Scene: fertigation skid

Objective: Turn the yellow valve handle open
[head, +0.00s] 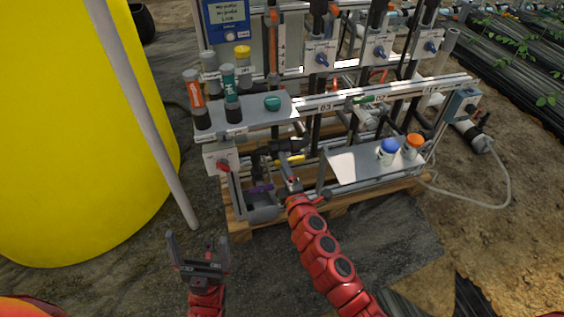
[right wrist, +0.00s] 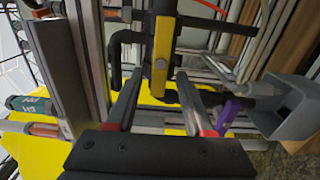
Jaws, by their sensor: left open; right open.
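The yellow valve handle (head: 290,159) is a short bar low on the skid. In the right wrist view the yellow handle (right wrist: 161,50) is a long bar, its near end showing between my fingertips. My right gripper (head: 287,172) is open just in front of it in the head view; the right gripper (right wrist: 157,85) also shows open in its own view. I cannot tell whether the fingers touch the handle. My left gripper (head: 197,243) is open and empty, low in front of the yellow tank, away from the skid.
A purple handle (head: 262,188) is close by on the left; the purple handle (right wrist: 230,112) is beside my right finger in the wrist view. A red handle (head: 224,166) and green handle (head: 364,99) sit on the skid. A large yellow tank (head: 75,130) stands left. The ground in front is clear.

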